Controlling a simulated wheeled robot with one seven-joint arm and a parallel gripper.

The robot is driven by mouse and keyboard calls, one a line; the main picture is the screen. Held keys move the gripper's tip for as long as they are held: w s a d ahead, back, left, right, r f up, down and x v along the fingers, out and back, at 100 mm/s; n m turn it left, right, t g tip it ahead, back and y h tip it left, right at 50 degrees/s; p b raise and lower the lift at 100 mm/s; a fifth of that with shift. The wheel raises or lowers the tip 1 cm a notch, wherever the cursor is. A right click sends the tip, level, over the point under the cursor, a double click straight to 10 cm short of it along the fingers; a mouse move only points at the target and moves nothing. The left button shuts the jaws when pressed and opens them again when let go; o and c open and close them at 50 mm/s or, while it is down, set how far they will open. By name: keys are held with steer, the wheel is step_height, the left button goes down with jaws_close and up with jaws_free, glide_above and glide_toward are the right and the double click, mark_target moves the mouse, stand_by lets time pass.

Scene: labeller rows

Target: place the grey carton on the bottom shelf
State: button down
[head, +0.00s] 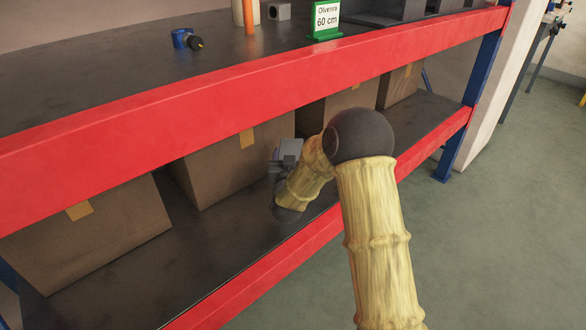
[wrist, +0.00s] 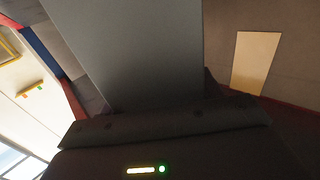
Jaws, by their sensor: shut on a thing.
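The grey carton (wrist: 140,50) fills the upper middle of the wrist view as a plain grey face, right in front of my gripper (wrist: 155,112). My gripper is shut on it; its fingertips are mostly hidden. In the head view my gripper (head: 284,165) reaches between the red beams, above the bottom shelf (head: 262,222). My own arm hides part of it, and I cannot clearly tell gripper from carton there. The dark bottom shelf has a bare strip along its front. I cannot tell whether the carton touches the shelf.
Large brown cartons (head: 88,232) with tan tape stand along the back of the bottom shelf; one (head: 235,165) is just behind my gripper. The red upper beam (head: 200,98) runs above and the red lower beam (head: 265,280) in front. A green-framed sign (head: 326,18) stands on the upper shelf.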

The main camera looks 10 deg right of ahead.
steer(key=shift+d+r, duration=0.15)
steer(key=shift+r, duration=0.1)
steer(key=shift+d+f+b, duration=0.1)
steer(key=shift+f+b, duration=0.65)
steer(key=shift+f, duration=1.15)
steer(key=shift+c, duration=1.6)
jaws_free()
steer(key=shift+f, duration=0.2)
steer(key=shift+s+r, duration=0.1)
steer(key=shift+r, duration=0.05)
steer(key=s+a+p, duration=0.2)
steer(key=s, duration=0.9)
steer(key=shift+s+p, duration=0.35)
